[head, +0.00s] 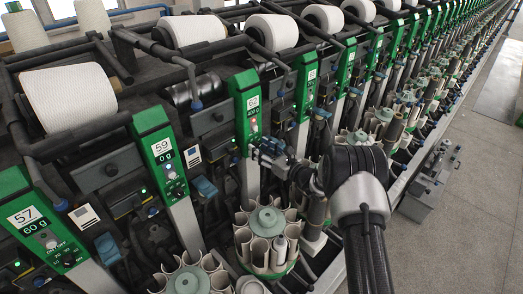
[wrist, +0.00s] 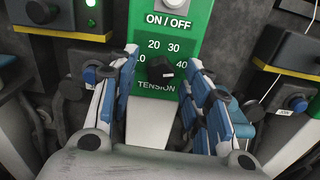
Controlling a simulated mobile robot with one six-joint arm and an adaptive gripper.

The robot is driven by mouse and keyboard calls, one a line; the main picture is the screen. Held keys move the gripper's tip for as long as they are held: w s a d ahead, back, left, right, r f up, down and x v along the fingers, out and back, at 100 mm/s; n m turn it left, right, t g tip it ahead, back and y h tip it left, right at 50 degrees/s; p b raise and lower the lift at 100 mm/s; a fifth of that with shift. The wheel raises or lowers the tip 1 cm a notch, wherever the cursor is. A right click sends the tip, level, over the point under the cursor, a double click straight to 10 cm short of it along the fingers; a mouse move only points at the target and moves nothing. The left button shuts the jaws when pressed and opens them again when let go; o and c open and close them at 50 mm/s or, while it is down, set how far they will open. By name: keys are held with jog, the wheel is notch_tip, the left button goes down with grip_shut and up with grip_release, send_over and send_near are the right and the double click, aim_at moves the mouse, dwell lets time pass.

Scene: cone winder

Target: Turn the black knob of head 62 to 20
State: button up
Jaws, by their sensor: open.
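In the wrist view a black knob (wrist: 160,69) sits on a green panel (wrist: 205,18), with 20 and 30 printed above it, 40 to its right and TENSION below. A number to its left is partly covered. My gripper (wrist: 160,60) is open, with one blue-and-white finger on each side of the knob and a gap to each. In the head view my gripper (head: 268,152) is at the lower part of a green panel (head: 247,98) marked 400 g; its head number is hard to read.
Neighbouring green panels marked 59 (head: 159,146) and 57 (head: 36,222) stand to the left, and more recede to the right. White yarn cones (head: 70,97) lie behind. Round bobbin magazines (head: 265,222) stand below. The grey floor (head: 470,190) at right is mostly clear.

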jog(key=shift+c, duration=0.4)
grip_shut()
